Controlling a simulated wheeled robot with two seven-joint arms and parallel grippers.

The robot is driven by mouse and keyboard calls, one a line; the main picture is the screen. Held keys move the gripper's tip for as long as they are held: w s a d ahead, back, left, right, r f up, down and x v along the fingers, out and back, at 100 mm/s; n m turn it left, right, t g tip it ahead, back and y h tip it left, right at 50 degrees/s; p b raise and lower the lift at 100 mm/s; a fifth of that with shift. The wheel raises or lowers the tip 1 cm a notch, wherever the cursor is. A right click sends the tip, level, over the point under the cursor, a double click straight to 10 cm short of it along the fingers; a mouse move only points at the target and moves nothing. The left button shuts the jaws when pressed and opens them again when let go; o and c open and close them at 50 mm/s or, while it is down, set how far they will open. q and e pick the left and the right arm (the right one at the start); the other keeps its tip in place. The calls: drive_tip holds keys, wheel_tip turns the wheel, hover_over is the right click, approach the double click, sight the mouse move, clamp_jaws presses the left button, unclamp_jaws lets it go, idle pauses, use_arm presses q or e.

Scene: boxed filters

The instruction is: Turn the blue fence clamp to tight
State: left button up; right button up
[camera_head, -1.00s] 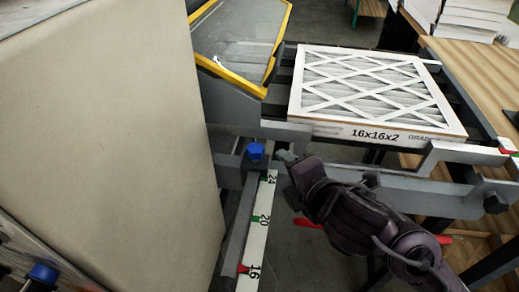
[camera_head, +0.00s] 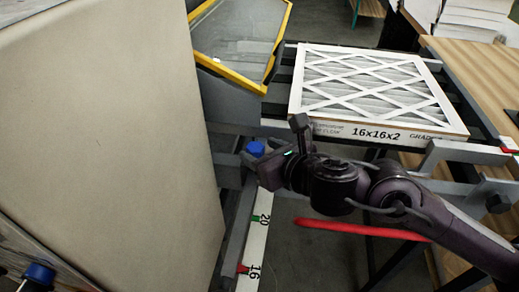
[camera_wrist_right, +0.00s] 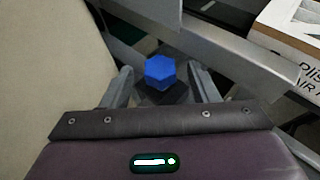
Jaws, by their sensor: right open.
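The blue fence clamp (camera_head: 255,149) is a knob on the grey rail beside the measuring scale. My right gripper (camera_head: 282,146) is beside it in the head view and partly covers its base. In the right wrist view the blue clamp (camera_wrist_right: 159,72) shows between the two fingers of my open right gripper (camera_wrist_right: 161,82), a little beyond them; I cannot tell whether they touch it. My left gripper is not in view.
A boxed filter (camera_head: 365,90) marked 16x16x2 lies on the grey frame to the right. A scale strip (camera_head: 255,240) with a red pointer runs below the clamp. A large beige panel (camera_head: 100,130) stands close on the left. A second blue knob (camera_head: 40,273) is at lower left.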

drive_tip(key=shift+w+a+f, duration=0.2)
drive_tip(key=shift+w+a, duration=0.15)
drive_tip(key=shift+w, duration=0.2)
drive_tip(key=c, duration=1)
drive_tip(key=shift+o, duration=0.2)
drive_tip(key=shift+s+a+f+m+t+h+b, duration=0.15)
drive_tip(key=shift+m+t+h+b, duration=0.4)
drive_tip(key=shift+b, duration=0.35)
drive_tip(key=shift+m+t+h+b, duration=0.25)
drive_tip(key=shift+m+h+b, duration=0.15)
drive_tip(key=shift+m+h, duration=0.55)
drive_tip(key=o, duration=1)
drive_tip(key=shift+c, duration=0.2)
